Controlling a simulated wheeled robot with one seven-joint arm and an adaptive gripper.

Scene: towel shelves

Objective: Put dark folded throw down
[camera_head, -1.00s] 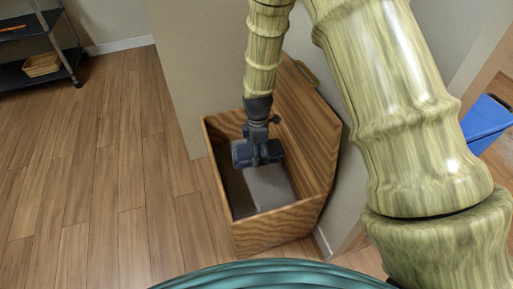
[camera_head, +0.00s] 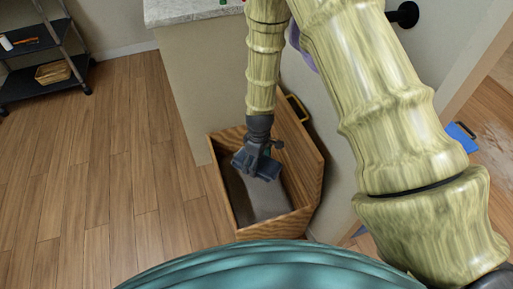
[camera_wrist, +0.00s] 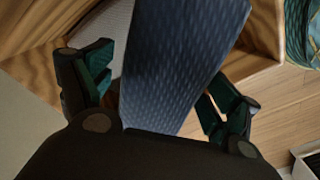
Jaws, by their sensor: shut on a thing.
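The dark folded throw (camera_wrist: 175,65) is blue-grey with a fine weave and fills the middle of the wrist view. My gripper (camera_wrist: 165,95) is shut on it, with one finger on each side. In the head view the dark throw (camera_head: 262,168) hangs tilted under my gripper (camera_head: 256,160), within the opening of a wooden chest (camera_head: 222,190). The chest's lid (camera_head: 303,150) is raised. A grey surface (camera_head: 265,200) shows inside the chest below the throw. I cannot tell whether the throw touches it.
A wall and a pale counter (camera_head: 180,12) stand behind the chest. A dark shelf rack (camera_head: 40,50) with a basket (camera_head: 55,72) is at the far left. A blue object (camera_head: 461,137) is at the right. The wooden floor (camera_head: 110,170) left of the chest is clear.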

